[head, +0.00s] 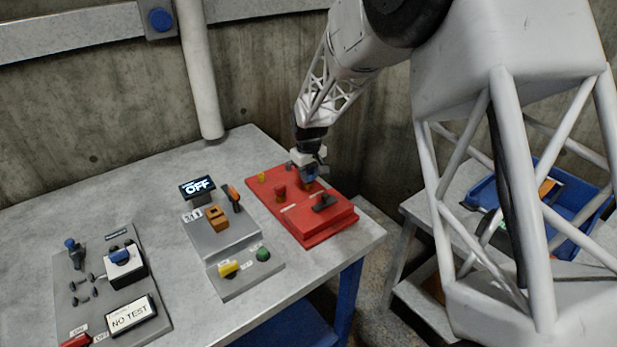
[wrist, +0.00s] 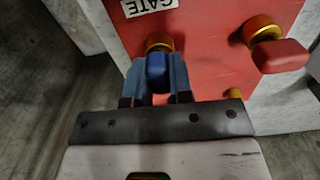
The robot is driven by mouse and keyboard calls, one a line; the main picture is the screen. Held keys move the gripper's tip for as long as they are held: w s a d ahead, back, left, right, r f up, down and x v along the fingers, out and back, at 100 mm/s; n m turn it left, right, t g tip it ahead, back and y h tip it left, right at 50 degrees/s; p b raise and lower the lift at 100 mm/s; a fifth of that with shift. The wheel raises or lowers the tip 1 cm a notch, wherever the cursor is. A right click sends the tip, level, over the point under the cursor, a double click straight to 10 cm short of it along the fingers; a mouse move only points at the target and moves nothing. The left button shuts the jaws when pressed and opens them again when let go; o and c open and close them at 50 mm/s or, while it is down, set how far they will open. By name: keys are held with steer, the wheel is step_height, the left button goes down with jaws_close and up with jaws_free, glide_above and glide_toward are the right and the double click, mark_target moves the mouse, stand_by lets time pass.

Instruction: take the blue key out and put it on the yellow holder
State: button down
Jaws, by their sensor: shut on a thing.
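The blue key (wrist: 156,70) is between the two fingers of my gripper (wrist: 158,82), which is shut on it. In the wrist view the key's end is at a gold ring on the red panel (wrist: 215,22), below a "GATE" label. I cannot tell whether the key is seated in the ring. In the head view my gripper (head: 309,175) is low over the back right of the red panel (head: 312,238) and largely hides the key. A small yellow post (head: 261,177), perhaps the yellow holder, stands empty near the panel's back left corner.
A red key (head: 280,192) stands in a gold ring close to my gripper; it also shows in the wrist view (wrist: 284,55). A dark handle (head: 323,203) lies nearer the front. A grey control panel (head: 222,240) and an "OFF" display (head: 198,187) stand to the left.

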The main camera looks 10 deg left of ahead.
steer(key=shift+r, duration=0.75)
stand_by(0.7)
steer(key=shift+r, duration=1.1)
steer(key=shift+r, duration=1.1)
steer(key=w+d+f+m, duration=0.4)
steer(key=w+d+f, duration=0.1)
steer(key=d, duration=0.5)
steer(key=w+d+f+m, duration=0.4)
steer(key=w+d+f, duration=0.1)
steer(key=d, duration=0.5)
steer(key=w+d+f+m, duration=0.4)
steer(key=w+d+f, duration=0.15)
steer(key=d, duration=0.45)
steer(key=s+f, duration=0.7)
steer(key=s, duration=0.2)
steer(key=s+f+n, duration=0.3)
steer(key=f, duration=1.6)
steer(key=shift+d, duration=0.15)
